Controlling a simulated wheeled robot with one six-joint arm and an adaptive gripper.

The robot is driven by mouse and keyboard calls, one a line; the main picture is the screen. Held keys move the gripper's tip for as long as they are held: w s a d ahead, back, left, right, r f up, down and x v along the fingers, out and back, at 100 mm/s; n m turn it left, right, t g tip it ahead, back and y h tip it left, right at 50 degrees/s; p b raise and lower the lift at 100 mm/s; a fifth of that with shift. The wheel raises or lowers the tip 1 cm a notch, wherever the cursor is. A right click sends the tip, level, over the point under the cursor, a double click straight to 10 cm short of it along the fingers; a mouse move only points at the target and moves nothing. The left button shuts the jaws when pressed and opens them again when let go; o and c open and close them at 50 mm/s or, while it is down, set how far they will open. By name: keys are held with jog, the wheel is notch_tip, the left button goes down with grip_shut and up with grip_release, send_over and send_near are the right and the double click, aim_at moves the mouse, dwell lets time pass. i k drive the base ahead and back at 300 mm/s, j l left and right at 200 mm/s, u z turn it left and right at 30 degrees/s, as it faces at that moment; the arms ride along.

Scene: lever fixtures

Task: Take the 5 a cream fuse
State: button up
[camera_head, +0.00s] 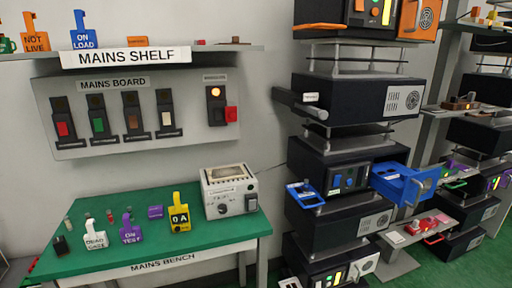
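A cream piece (166,118) sits in the rightmost of the row of black holders on the grey mains board (140,145). Its rating is too small to read, so I cannot tell whether it is the 5 A cream fuse. The holders to its left carry a red piece (62,129), a green piece (98,125) and a brown piece (132,121). Several small cylinders (87,219) stand on the green mains bench (160,250); I cannot read any marking on them. My gripper is not in view.
The bench bears white, purple and yellow tags (179,213) and a cream instrument box (229,190). The mains shelf (230,51) overhangs the board. At the right is a rack of black units (345,100) with an open blue drawer (405,183). The bench's front right is clear.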

aim_at(66, 220)
jog(key=u, duration=0.45)
jog(key=i+l+u, duration=0.1)
jog(key=i+u, duration=0.2)
jog(key=u, duration=0.15)
jog(key=i+l+u, duration=0.2)
jog(key=u, duration=0.3)
jog(key=i+l+u, duration=0.25)
jog(key=u, duration=0.2)
jog(key=i+l, duration=0.15)
jog(key=l, duration=0.25)
jog(key=i+l+u, duration=0.1)
jog(key=l, duration=0.25)
jog(key=i+l, duration=0.25)
jog(key=l, duration=0.15)
jog(key=i+l+u, duration=0.1)
jog(key=l, duration=0.3)
jog(key=i+l, duration=0.2)
jog(key=l, duration=0.2)
jog(key=i+j+u, duration=0.1)
jog(key=j+u, duration=0.15)
jog(key=j, duration=0.15)
jog(key=i+j+u, duration=0.25)
jog(key=j, duration=0.15)
jog(key=i+j+u, duration=0.1)
jog(key=j+u, duration=0.2)
jog(key=j, duration=0.1)
